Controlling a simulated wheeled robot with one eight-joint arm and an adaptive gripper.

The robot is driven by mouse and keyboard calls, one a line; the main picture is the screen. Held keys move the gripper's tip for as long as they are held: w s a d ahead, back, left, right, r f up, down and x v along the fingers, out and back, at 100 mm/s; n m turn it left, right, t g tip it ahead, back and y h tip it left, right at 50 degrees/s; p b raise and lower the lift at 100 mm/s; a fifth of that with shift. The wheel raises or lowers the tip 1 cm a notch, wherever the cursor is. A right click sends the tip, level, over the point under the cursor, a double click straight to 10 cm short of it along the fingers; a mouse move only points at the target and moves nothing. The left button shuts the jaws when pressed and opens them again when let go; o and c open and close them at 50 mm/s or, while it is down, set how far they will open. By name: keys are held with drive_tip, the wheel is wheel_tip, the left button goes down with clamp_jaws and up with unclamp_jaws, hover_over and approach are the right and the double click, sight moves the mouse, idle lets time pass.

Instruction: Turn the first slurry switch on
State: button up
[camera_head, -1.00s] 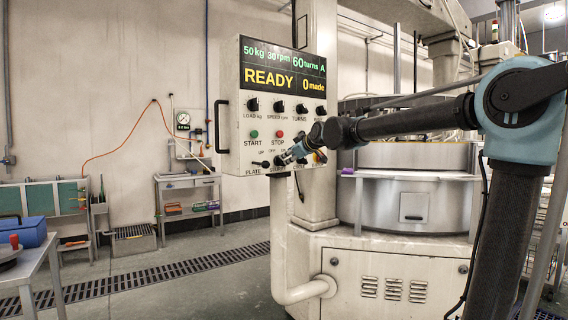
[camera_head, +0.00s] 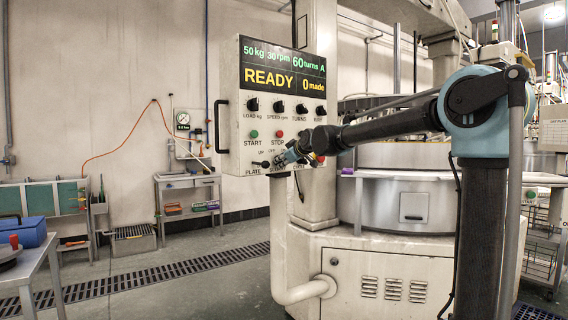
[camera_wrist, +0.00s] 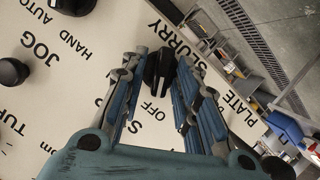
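The cream control panel (camera_head: 230,135) shows READY and 0 made in the head view. In the wrist view a black switch knob (camera_wrist: 159,67) sits on it beside the SLURRY lettering, with OFF printed nearby. My gripper (camera_wrist: 162,66) is open, with one finger on each side of this knob and gaps showing at the sides. Whether a finger touches it I cannot tell. In the head view my gripper (camera_head: 281,160) is at the panel's lower row and hides part of the row's labels and switches.
The PLATE lever (camera_head: 265,164) is just left of my gripper. The green START button (camera_head: 254,134) and red STOP button (camera_head: 278,134) are above. A black handle (camera_head: 217,126) sticks out at the panel's left edge. Other black knobs (camera_wrist: 12,72) show in the wrist view.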

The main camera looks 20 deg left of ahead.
clamp_jaws()
drive_tip(key=shift+r+m, duration=0.1)
drive_tip(key=shift+m, duration=0.2)
drive_tip(key=m+g+y, duration=0.1)
drive_tip(key=m, duration=0.1)
drive_tip(key=w+m+g+y, duration=0.1)
drive_tip(key=m+g, duration=0.1)
drive_tip(key=m, duration=0.1)
drive_tip(key=m+g+y, duration=0.1)
drive_tip(key=m, duration=0.1)
drive_tip(key=shift+w+d, duration=0.15)
drive_tip(key=shift+d, duration=0.25)
drive_tip(key=shift+m+g, duration=0.3)
drive_tip(key=shift+m, duration=0.1)
